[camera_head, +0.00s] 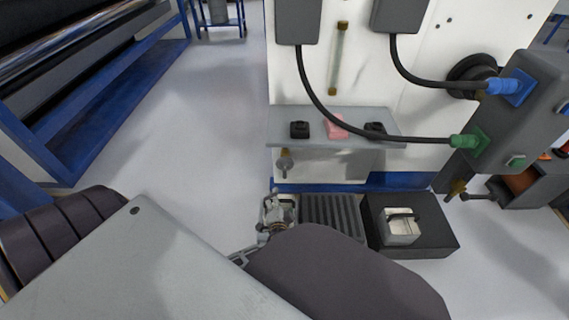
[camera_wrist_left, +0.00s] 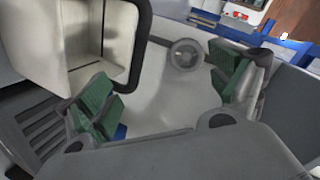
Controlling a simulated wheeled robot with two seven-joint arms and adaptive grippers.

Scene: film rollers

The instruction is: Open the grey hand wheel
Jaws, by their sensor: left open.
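The grey hand wheel (camera_wrist_left: 185,55) shows in the left wrist view as a small ring with a centre hub, on a pale surface. It lies beyond and between the fingers of my left gripper (camera_wrist_left: 165,85), apart from them. The green-padded fingers are spread wide with nothing between them. In the head view my left arm hides most of that gripper, and I cannot make out the hand wheel for certain. A small metal fitting (camera_head: 277,212) stands just beyond the arm. My right gripper is not in view.
A grey shelf (camera_head: 350,152) on the white machine holds black items and a pink one (camera_head: 337,127). Below are a ribbed dark block (camera_head: 333,214) and a black tray (camera_head: 440,243). Black cables (camera_head: 350,130) hang at the right. The floor (camera_head: 190,120) at left is clear.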

